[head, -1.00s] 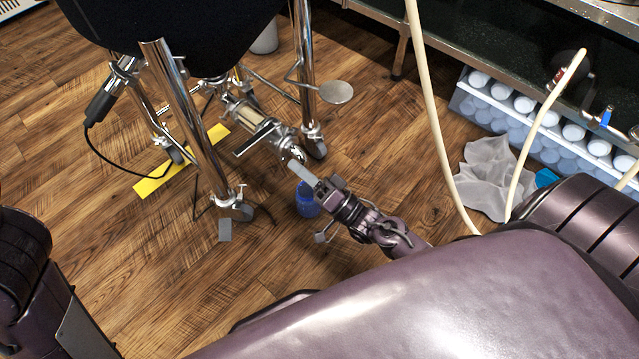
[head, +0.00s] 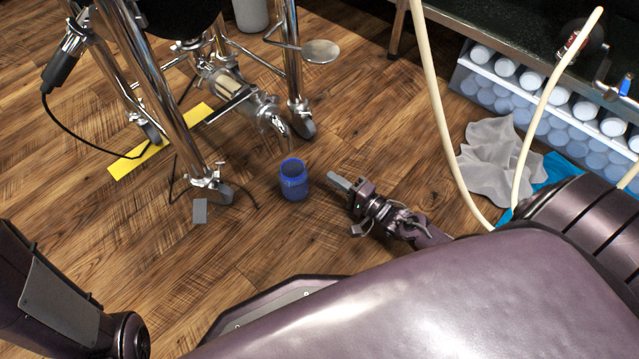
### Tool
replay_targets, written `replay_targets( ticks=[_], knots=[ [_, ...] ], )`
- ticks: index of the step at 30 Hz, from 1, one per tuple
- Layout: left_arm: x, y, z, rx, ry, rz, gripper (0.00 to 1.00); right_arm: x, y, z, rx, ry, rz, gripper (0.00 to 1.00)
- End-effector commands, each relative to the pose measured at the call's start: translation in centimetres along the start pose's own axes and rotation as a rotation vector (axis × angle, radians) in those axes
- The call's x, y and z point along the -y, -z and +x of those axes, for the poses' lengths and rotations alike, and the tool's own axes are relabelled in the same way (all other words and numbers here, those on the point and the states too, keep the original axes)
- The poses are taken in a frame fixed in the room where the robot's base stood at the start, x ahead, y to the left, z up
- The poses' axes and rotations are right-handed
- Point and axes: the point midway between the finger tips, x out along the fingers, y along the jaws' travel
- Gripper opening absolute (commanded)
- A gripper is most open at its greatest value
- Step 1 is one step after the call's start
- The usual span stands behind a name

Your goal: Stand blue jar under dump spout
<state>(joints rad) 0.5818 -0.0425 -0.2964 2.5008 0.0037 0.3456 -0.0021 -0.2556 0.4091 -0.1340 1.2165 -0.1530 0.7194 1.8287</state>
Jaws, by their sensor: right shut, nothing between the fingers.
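The blue jar (head: 294,180) stands upright and open-topped on the wooden floor. The dump spout (head: 277,130) is the metal pipe end low on the wheeled tank's frame, just behind and a little left of the jar in the picture. I cannot tell whether the jar is exactly beneath its mouth. My right gripper (head: 338,183) is shut and empty to the right of the jar, with a gap between them. My left arm shows at the lower left, but its gripper is out of view.
Chrome legs with casters (head: 222,190) stand left of the jar. A round metal disc (head: 321,51) juts from the frame. A yellow strip (head: 160,142) lies on the floor. A pale hose (head: 432,105), a grey cloth (head: 492,160) and a crate of white-capped bottles (head: 545,102) are at right.

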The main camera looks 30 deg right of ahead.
Motion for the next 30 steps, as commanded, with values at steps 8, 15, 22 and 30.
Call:
replay_targets(
  ticks=[8,15,22,30],
  knots=[
    [-0.2,1.4,-1.4,-0.028,0.016,-0.013,0.0,-0.3,-2.4,3.0,0.001,0.001,-0.001,0.0],
    [-0.2,1.7,-1.2,-0.034,0.024,-0.019,0.0,0.0,-2.9,3.5,-0.001,0.0,-0.001,0.0],
    [-0.2,1.7,-1.0,-0.039,0.022,-0.019,0.0,0.1,-2.9,3.5,-0.001,0.0,-0.001,0.0],
    [0.0,0.9,-0.4,-0.025,0.019,-0.013,0.0,0.2,-4.4,5.0,-0.001,0.001,0.001,0.0]
  ],
)
